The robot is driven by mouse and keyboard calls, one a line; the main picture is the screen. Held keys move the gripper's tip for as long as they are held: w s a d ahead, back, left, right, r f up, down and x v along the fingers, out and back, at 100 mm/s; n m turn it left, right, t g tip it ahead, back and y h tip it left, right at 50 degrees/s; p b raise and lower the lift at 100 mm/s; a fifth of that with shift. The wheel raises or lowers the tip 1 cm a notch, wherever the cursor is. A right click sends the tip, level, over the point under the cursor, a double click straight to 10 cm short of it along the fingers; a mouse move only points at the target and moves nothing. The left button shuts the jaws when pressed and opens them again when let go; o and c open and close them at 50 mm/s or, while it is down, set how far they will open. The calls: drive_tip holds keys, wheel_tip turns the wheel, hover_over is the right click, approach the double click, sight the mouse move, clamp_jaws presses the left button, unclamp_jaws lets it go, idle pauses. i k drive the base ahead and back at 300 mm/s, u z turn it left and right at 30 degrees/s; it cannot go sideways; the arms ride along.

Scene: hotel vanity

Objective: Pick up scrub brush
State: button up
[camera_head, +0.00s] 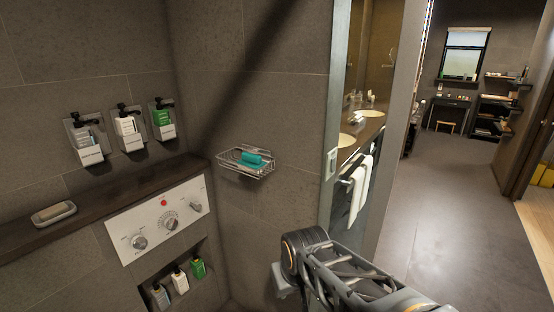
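A teal object (254,160), which looks like the scrub brush, lies in a wire basket (233,170) fixed to the tiled wall near the corner. Its bristles cannot be made out. My arm (345,280) reaches in from the bottom right, below and to the right of the basket. It is well apart from the teal object. The fingers of my gripper do not show in this view.
A dark ledge (105,203) on the left holds a soap dish (54,214). Several wall dispensers hang above it. A white control panel (160,222) sits below, over a niche with bottles (180,281). A door frame (334,110) stands right of the basket; open floor (460,200) lies beyond.

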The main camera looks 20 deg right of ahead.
sight(248, 159)
drive_tip(key=u, duration=1.65)
drive_tip(key=i, duration=1.1)
